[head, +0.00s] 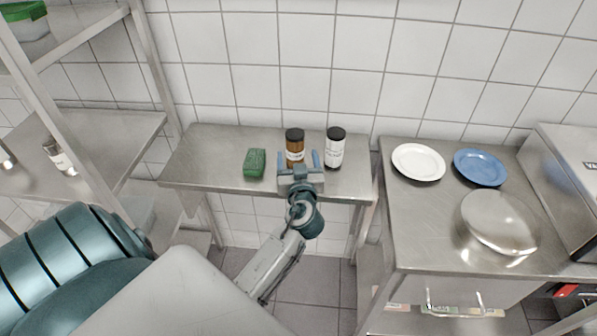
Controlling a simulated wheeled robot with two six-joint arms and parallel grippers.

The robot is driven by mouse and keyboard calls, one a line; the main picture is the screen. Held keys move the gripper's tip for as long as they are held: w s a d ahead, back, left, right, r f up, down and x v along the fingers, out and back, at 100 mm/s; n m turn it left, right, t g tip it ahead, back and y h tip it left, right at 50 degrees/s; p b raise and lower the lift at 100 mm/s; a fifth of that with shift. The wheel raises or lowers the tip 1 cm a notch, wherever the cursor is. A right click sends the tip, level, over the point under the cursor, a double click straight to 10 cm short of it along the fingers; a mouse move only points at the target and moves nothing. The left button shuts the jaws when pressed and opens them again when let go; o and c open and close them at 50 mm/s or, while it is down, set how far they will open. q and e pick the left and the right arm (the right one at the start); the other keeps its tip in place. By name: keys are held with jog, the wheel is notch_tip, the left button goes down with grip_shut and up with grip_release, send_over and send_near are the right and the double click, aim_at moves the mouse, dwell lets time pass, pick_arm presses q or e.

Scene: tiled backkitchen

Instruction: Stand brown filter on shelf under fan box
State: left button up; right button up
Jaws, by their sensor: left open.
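A brown bottle with a black cap (295,147), perhaps the brown filter, stands upright on the small steel table (215,143). My left gripper (298,161) is open, with one finger on each side of the bottle's lower part as seen here. I cannot tell whether the fingers touch it. A white bottle with a black cap (334,149) stands just to the right, close to the right finger. A metal shelf rack (100,127) stands at the left. I cannot make out a fan box. My right gripper is not in view.
A green sponge-like block (255,163) lies left of the gripper. The rack holds a green-lidded container (24,22) and a small bottle (58,155). The right counter (421,225) carries a white plate (418,162), a blue plate (480,167) and a round metal lid (499,222).

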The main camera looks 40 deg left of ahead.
pick_arm(q)
jog(key=shift+b+v, duration=0.35)
jog(key=shift+v, duration=1.1)
